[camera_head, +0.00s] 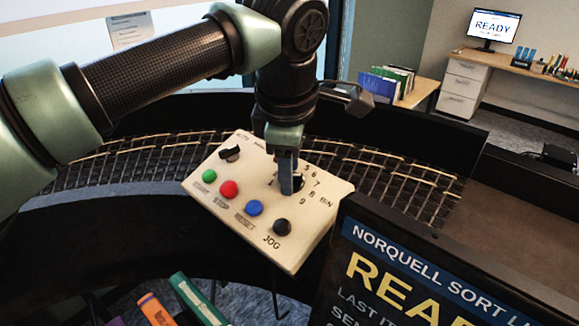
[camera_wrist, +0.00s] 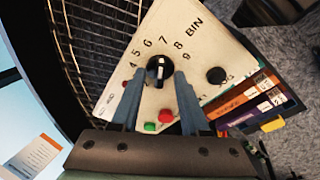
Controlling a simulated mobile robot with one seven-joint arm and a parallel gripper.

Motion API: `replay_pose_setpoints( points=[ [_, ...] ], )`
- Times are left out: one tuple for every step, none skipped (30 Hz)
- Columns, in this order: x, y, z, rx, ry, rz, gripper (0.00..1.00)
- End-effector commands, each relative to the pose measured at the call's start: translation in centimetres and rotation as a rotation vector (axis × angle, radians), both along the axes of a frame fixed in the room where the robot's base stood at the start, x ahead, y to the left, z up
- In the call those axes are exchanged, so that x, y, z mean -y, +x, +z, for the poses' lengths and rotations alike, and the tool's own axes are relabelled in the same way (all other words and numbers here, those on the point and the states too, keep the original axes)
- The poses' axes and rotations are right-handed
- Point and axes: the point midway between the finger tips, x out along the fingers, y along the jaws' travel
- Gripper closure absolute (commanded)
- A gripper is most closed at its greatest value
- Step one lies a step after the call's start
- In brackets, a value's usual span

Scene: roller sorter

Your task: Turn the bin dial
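The bin dial (camera_wrist: 153,70) is a round black knob with a white bar, on a cream control panel (camera_wrist: 117,82). Numbers 4 to 9 arc around it, with the word BIN beyond. The white bar lies roughly toward 6 and 7; its exact setting I cannot tell. My gripper (camera_wrist: 159,76) is open, with one blue-grey finger on either side of the dial in the wrist view. Contact with the knob is not clear. In the head view my gripper (camera_head: 287,183) comes down over the dial and hides most of it.
The panel also carries green (camera_head: 209,177), red (camera_head: 229,188) and blue (camera_head: 254,208) buttons, a black JOG knob (camera_head: 282,227) and a black switch (camera_head: 230,153). A roller track (camera_head: 120,165) runs behind. A screen (camera_head: 430,270) stands close at right. Books (camera_head: 195,300) are in front.

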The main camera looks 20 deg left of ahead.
Motion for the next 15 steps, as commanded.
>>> replay_pose_setpoints(
  points=[
    [0.0, 0.0, 0.1, 0.000, 0.000, 0.000, 0.55],
    [0.0, 0.0, 0.2, 0.000, 0.000, 0.000, 0.55],
    [0.0, -0.1, 0.4, 0.001, 0.000, 0.000, 0.55],
    [0.0, -0.1, 0.7, 0.001, 0.000, 0.000, 0.55],
    [0.1, -0.2, 1.0, 0.001, 0.000, 0.000, 0.55],
    [0.1, -0.3, 1.6, 0.001, 0.001, -0.001, 0.55],
    [0.1, -0.5, 2.1, 0.001, 0.001, -0.001, 0.55],
    [0.2, -0.6, 2.7, 0.001, 0.003, 0.000, 0.55],
    [0.2, -0.8, 3.5, 0.001, 0.003, 0.000, 0.55],
    [0.3, -1.0, 4.2, 0.001, 0.003, 0.000, 0.55],
    [0.4, -1.2, 4.9, 0.003, 0.002, -0.001, 0.55],
    [0.4, -1.5, 5.9, 0.003, 0.002, -0.001, 0.55],
    [0.5, -1.7, 6.6, 0.003, 0.003, 0.000, 0.55],
    [0.5, -1.9, 7.2, 0.003, 0.003, 0.000, 0.55],
    [0.6, -2.2, 8.0, 0.001, 0.002, 0.001, 0.55]
  ],
)
